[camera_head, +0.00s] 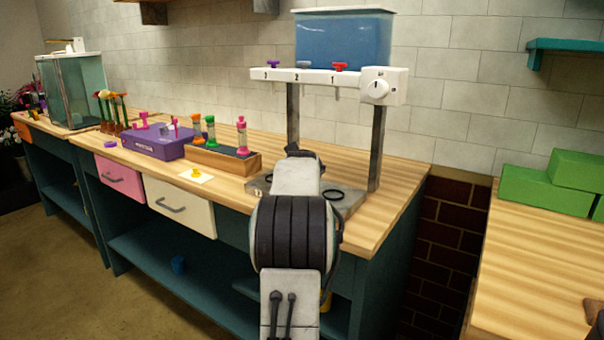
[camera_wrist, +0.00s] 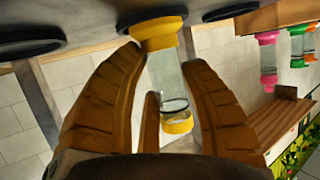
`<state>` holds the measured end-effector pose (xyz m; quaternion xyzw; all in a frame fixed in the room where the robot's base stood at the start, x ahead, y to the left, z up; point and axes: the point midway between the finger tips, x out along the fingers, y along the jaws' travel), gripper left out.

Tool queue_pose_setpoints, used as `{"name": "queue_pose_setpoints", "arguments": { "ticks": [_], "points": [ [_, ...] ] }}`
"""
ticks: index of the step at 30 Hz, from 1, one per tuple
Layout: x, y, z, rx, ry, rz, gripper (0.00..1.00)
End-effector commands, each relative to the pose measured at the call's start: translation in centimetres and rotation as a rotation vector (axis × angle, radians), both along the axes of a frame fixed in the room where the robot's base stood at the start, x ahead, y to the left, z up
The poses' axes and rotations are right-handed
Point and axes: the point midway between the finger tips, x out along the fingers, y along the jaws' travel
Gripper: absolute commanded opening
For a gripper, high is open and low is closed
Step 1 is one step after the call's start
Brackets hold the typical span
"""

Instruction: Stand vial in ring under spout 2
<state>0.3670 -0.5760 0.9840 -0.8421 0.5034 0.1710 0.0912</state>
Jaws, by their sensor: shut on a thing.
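My gripper (camera_wrist: 164,62) is shut on a clear vial with yellow ends (camera_wrist: 166,75); the wrist view looks upside down. The vial's yellow base is at the middle black ring (camera_wrist: 130,22) of the stand; I cannot tell whether it is seated inside. Other black rings (camera_wrist: 28,43) (camera_wrist: 229,11) lie on either side, apart from the vial. In the head view my arm hides gripper, vial and middle ring. Spout 2's label shows on the white dispenser bar (camera_head: 297,77), under the blue water tank (camera_head: 343,38). The right ring (camera_head: 333,195) shows beside my arm.
A wooden rack (camera_head: 222,160) with orange, green and pink vials stands left of the dispenser. A purple box (camera_head: 153,142) and a white card (camera_head: 195,175) lie farther left.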

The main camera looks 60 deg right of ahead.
Motion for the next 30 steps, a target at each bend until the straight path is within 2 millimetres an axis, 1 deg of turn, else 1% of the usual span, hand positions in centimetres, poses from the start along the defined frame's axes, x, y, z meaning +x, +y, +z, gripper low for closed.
{"name": "queue_pose_setpoints", "arguments": {
  "ticks": [1, 4, 10, 11, 13, 22, 30],
  "points": [
    [-0.01, -0.02, 0.35, -0.005, -0.003, 0.0, 0.04],
    [-0.01, -0.01, 0.36, -0.005, -0.003, 0.0, 0.04],
    [0.01, 0.0, -0.11, -0.004, -0.002, 0.0, 0.04],
    [0.01, 0.0, -0.16, -0.001, 0.0, 0.0, 0.44],
    [0.01, 0.01, -0.14, 0.0, 0.0, 0.0, 0.5],
    [0.0, 0.01, -0.07, 0.0, 0.0, 0.0, 0.5],
    [0.13, 0.26, 0.62, -0.001, -0.001, 0.003, 0.5]
  ]
}}
